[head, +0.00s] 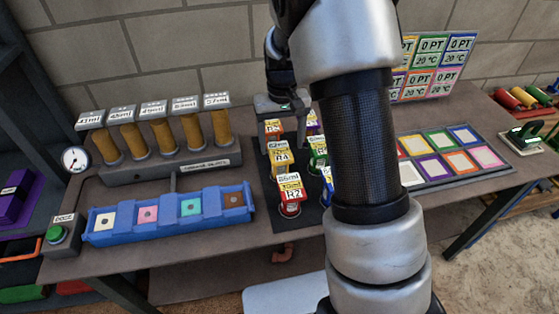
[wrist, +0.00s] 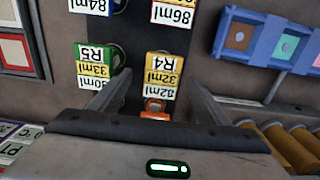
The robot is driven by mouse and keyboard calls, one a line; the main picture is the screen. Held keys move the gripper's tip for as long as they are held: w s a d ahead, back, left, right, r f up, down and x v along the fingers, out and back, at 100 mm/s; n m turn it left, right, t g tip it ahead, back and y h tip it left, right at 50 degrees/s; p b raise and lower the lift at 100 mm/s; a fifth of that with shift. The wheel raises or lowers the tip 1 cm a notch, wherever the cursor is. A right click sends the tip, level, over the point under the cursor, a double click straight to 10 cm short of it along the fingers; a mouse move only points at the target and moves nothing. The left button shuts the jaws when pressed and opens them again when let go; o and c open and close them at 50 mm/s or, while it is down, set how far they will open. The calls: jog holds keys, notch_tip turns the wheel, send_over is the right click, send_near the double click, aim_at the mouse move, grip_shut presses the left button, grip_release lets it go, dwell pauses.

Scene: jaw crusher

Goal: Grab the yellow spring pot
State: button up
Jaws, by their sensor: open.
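The yellow spring pot, with a yellow label reading R4, (head: 281,158) stands on a dark mat (head: 291,223) among other labelled pots. In the wrist view the yellow pot (wrist: 165,68) is upright, just beyond the fingertips, nearer the right finger. My gripper (head: 284,128) is open and empty, above the far end of the mat. In the wrist view my gripper (wrist: 152,88) has its fingers spread wide. An orange pot (wrist: 155,107) lies between the fingers in that view, partly hidden by the gripper body. My arm hides part of the mat's right side in the head view.
A red R2 pot (head: 291,193) is in front of the yellow pot. A green R5 pot (wrist: 100,58) stands beside it, near the left finger. A blue tray (head: 168,215) and a rack of brown cylinders (head: 170,165) are left; a colored-square board (head: 455,158) is right.

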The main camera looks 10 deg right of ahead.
aim_at(280, 164)
jog(key=f, duration=0.9)
jog(key=shift+w+a+f, duration=0.2)
jog(key=shift+w+f, duration=0.05)
